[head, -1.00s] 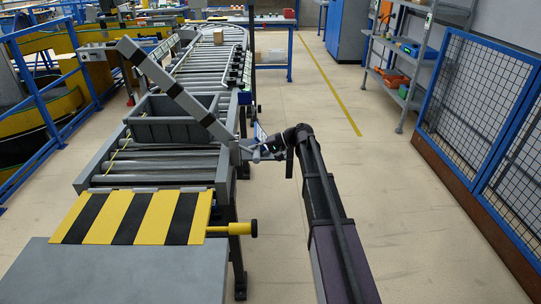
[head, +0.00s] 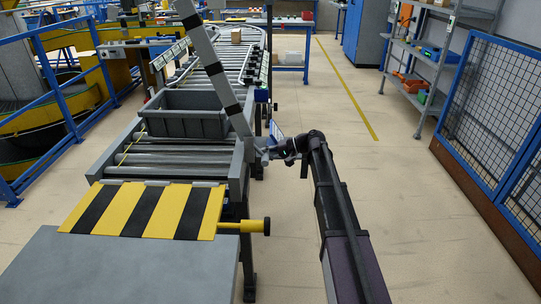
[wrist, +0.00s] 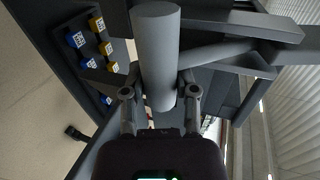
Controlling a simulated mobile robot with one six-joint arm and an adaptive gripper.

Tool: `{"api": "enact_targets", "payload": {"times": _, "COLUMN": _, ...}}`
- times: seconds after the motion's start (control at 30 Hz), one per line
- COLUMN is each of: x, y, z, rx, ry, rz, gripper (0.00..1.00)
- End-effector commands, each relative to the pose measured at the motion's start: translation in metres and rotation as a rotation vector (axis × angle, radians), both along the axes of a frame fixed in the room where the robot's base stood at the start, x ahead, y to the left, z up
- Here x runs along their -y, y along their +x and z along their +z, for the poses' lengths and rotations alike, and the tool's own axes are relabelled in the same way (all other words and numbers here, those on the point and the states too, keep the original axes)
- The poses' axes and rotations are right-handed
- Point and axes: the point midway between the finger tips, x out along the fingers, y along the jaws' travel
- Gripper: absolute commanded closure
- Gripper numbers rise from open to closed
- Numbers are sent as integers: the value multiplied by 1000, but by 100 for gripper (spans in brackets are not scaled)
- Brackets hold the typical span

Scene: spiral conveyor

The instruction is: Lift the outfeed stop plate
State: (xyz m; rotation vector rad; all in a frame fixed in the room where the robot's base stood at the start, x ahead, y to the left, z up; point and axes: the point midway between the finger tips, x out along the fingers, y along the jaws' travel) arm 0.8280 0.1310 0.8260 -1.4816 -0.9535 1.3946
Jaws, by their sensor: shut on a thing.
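The yellow-and-black striped plate (head: 150,209) is hinged at the near end of the roller conveyor and lies over the grey surface in front. My gripper (head: 268,153) is at the conveyor's right side, apart from the striped plate. In the wrist view my gripper (wrist: 160,92) is shut on a grey cylindrical handle (wrist: 158,45). A long grey bar with black bands (head: 214,70) rises steeply from beside my gripper, leaning left. Its link to the handle is unclear.
A grey tote (head: 183,115) sits on the rollers behind the striped plate. A blue-framed mesh fence (head: 490,100) and grey shelves (head: 430,65) stand at the right. The floor (head: 390,190) between the conveyor and fence is clear, apart from my arm.

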Motion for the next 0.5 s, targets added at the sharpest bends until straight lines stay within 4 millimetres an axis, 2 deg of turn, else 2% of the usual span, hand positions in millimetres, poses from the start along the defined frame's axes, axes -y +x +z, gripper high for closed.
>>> {"api": "enact_targets", "payload": {"times": 0.33, "x": -2, "y": 1, "z": -1, "rx": 2, "ry": -4, "rz": 2, "gripper": 100}}
{"api": "enact_targets", "payload": {"times": 0.37, "x": -2, "y": 1, "z": -1, "rx": 2, "ry": -4, "rz": 1, "gripper": 53}}
{"api": "enact_targets", "payload": {"times": 0.43, "x": -2, "y": 1, "z": -1, "rx": 2, "ry": -3, "rz": 1, "gripper": 33}}
{"api": "enact_targets", "payload": {"times": 0.47, "x": -2, "y": 1, "z": 0, "rx": 2, "ry": -3, "rz": 1, "gripper": 27}}
{"api": "enact_targets", "payload": {"times": 0.5, "x": -2, "y": 2, "z": 0, "rx": 2, "ry": -2, "rz": 1, "gripper": 27}}
